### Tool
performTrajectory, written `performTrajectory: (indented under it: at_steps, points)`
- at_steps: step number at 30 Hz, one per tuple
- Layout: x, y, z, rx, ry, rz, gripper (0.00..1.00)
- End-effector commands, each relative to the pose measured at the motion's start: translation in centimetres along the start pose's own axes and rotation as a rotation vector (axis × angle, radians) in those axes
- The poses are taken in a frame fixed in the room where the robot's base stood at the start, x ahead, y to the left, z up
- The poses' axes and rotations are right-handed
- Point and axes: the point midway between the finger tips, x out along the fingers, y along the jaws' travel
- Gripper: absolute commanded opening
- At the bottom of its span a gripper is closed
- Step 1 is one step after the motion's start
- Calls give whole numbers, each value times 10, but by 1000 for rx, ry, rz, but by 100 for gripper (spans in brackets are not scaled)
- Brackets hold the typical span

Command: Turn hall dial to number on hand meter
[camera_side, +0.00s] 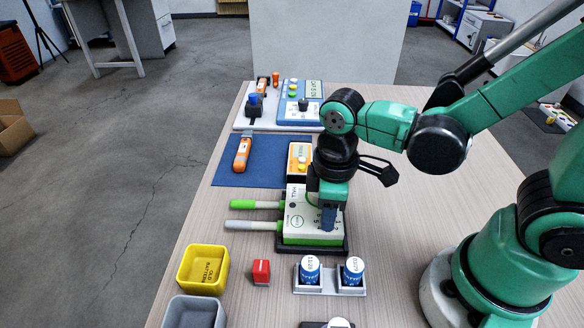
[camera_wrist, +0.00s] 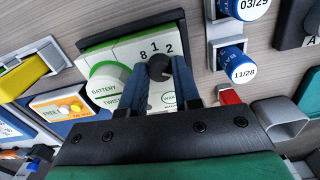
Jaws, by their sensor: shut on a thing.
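The white and green HALL box (camera_side: 297,215) sits in a black tray at the middle of the table. In the wrist view, the same box (camera_wrist: 128,52) shows printed numbers 8, 1 and 2 around a black dial knob (camera_wrist: 158,67). My gripper (camera_side: 328,222) points down over the box's right part; its blue fingers (camera_wrist: 161,86) are closed on the knob from both sides. The knob's pointer direction cannot be told. An orange-framed device with a pale screen and yellow buttons (camera_side: 299,158), possibly the hand meter, lies behind the box; its reading is not legible.
Green (camera_side: 243,204) and grey (camera_side: 252,225) probe handles lie left of the box. In front are a yellow bin (camera_side: 203,283), a red block (camera_side: 261,272) and two blue-capped cylinders (camera_side: 310,270) in a holder. An orange tool (camera_side: 242,153) lies on a blue mat (camera_side: 225,178).

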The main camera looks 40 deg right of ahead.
Motion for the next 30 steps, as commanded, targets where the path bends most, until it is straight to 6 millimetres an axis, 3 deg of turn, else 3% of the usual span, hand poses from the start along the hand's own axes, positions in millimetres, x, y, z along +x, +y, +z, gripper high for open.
performTrajectory:
  at_steps: [30]
  points:
    - [0, 0, 0, 965, -1, -1, 0]
